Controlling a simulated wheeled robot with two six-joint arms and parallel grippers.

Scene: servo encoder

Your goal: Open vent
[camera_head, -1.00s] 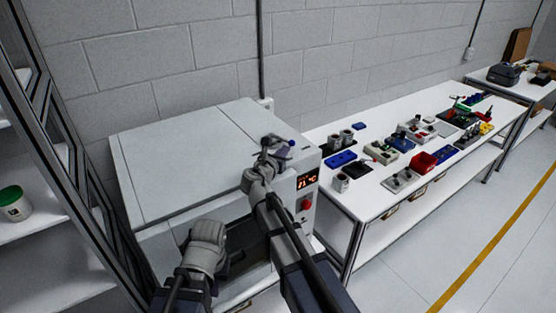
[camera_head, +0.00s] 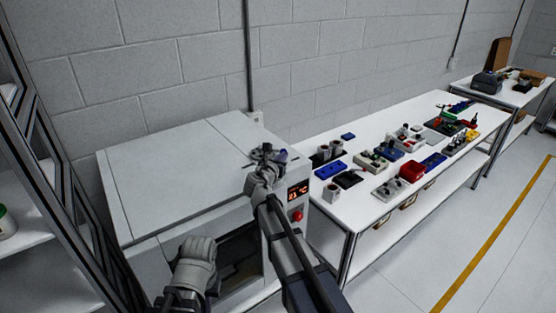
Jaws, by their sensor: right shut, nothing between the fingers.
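The white oven (camera_head: 165,185) stands against the block wall, with a lit orange display (camera_head: 298,191) and a red button (camera_head: 296,215) on its front.
A white workbench (camera_head: 335,215) right of the oven holds several cups, blue and red trays and small fixtures. A metal-framed shelf (camera_head: 50,190) stands close on the left. Open floor with a yellow line (camera_head: 490,235) lies at the right.

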